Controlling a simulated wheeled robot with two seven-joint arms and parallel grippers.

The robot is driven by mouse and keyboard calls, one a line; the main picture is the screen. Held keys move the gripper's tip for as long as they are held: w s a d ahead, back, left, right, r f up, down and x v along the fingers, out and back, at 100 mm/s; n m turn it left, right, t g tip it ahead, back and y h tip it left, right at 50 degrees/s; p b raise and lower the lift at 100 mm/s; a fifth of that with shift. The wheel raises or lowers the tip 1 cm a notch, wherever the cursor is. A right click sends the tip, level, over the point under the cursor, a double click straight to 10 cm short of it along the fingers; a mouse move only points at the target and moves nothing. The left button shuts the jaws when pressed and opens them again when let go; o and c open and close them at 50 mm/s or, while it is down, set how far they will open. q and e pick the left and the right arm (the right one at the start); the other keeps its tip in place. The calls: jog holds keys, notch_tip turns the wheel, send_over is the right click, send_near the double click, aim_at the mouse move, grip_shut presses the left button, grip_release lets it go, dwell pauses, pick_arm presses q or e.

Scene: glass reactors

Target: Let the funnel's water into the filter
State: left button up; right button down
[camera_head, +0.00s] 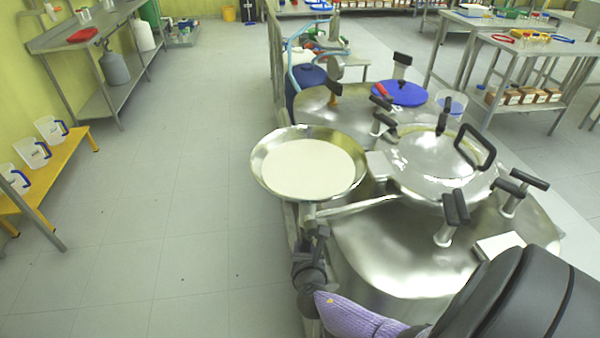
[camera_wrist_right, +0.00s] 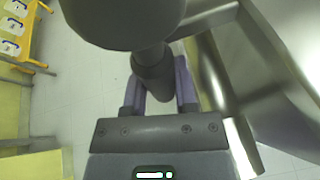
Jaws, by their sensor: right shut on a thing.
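A wide steel funnel-like bowl (camera_head: 272,150) stands at the left side of the steel reactor, with a flat white surface inside; I cannot tell whether this is liquid or a filter disc. Below it is a dark valve (camera_head: 308,262) with a rounded handle. My right gripper (camera_head: 318,297), with purple fingers, reaches this valve from the lower right. In the right wrist view the purple fingers (camera_wrist_right: 160,95) stand on both sides of the grey valve handle (camera_wrist_right: 154,68) and are shut on it. The outlet below the valve is hidden. My left gripper is not in view.
The steel reactor (camera_head: 385,250) with black-handled clamps and a round lid (camera_head: 425,165) fills the right side. A second vessel with a blue lid (camera_head: 400,92) stands behind. A yellow bench (camera_head: 62,165) with clear jugs is at left. The floor between is clear.

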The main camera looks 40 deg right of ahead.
jog(key=shift+s+d, duration=0.1)
dwell(0.3)
jog(key=shift+c, duration=2)
grip_release()
